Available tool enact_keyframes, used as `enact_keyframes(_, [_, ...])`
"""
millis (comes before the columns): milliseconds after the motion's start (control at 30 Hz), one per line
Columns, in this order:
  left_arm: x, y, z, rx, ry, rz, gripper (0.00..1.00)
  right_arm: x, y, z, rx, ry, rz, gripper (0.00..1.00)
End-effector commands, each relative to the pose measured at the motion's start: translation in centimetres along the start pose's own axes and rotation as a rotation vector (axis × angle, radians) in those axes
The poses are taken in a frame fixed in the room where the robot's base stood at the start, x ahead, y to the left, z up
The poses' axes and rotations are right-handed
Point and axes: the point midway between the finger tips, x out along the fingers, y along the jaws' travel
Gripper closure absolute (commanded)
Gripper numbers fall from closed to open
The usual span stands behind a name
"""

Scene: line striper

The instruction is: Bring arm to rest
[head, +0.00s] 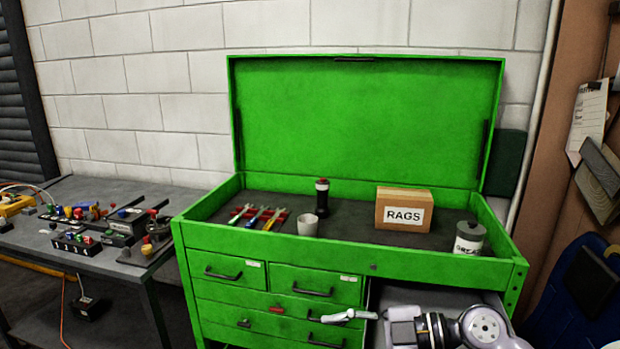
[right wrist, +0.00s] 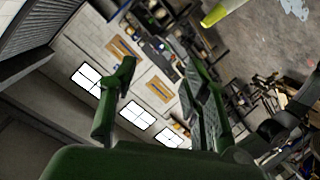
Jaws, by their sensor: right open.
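My right gripper (head: 347,317) is low in front of the green tool chest (head: 350,263), at the bottom right of the head view, pointing left. In the right wrist view, the two fingers of the right gripper (right wrist: 158,72) stand apart, with nothing between them. The right arm (head: 480,328) comes in from the lower right, in front of the chest's open lower right section (head: 455,297). My left gripper is not in view.
The chest's lid is up. Its top tray holds screwdrivers (head: 258,217), a grey cup (head: 308,225), a dark flask (head: 321,197), a rags box (head: 403,209) and a grease can (head: 469,239). A cluttered bench (head: 150,265) stands left.

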Motion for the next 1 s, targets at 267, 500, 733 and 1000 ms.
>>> enact_keyframes(267, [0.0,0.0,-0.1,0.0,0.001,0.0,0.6,-1.8,5.4,-5.6,0.064,0.289,0.646,0.57])
enact_keyframes(500, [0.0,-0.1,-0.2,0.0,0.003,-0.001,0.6,-8.6,6.1,0.4,0.334,0.104,1.158,0.57])
enact_keyframes(733, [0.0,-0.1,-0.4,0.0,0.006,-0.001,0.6,-13.0,-2.8,10.3,0.721,-0.367,1.35,0.57])
enact_keyframes(1000, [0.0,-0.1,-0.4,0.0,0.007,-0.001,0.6,-13.7,-19.7,14.9,1.136,-0.913,1.105,0.57])
